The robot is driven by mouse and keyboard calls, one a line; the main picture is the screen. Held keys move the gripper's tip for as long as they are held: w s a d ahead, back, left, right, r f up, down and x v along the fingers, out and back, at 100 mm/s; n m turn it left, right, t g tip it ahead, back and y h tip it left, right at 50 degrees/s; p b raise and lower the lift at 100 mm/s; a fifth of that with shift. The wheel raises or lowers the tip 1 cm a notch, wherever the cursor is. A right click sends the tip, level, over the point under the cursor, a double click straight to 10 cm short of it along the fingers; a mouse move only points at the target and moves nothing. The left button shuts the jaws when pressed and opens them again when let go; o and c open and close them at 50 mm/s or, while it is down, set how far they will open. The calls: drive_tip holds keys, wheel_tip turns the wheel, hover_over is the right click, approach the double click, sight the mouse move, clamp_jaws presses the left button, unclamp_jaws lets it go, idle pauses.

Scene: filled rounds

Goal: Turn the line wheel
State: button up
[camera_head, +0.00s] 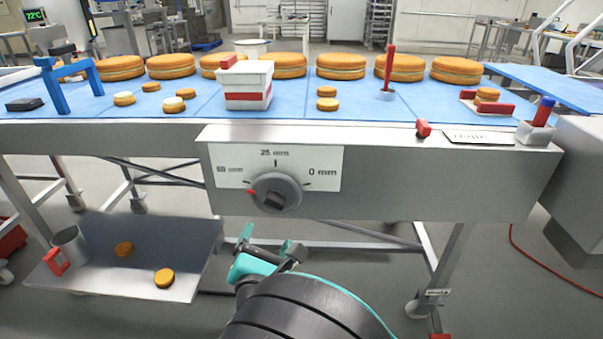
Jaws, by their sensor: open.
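The line wheel is a grey round knob (275,193) on a white scale plate (325,158) fixed to the front of the metal line frame. The plate reads 0 mm at right, 25 mm at top and another mm mark at left. A red mark on the knob's rim points left, near the left scale mark. My gripper (268,249), with teal fingers, is open and empty, just below the knob and apart from it. My dark arm rises from the bottom of the picture.
Above runs a blue belt (205,108) with large orange rounds, small rounds and a white-and-red box (247,85). A red knob (423,128) sits on the frame's top right. A low metal tray (120,285) at lower left holds two rounds and a mug (70,246).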

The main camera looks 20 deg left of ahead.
sight(275, 203)
drive_tip(key=x, duration=1.2)
drive_tip(key=shift+w+f+b, duration=0.1)
drive_tip(key=shift+w+b, duration=0.2)
drive_tip(key=shift+w, duration=0.05)
drive_tip(key=shift+c, duration=0.2)
drive_tip(key=c, duration=0.9)
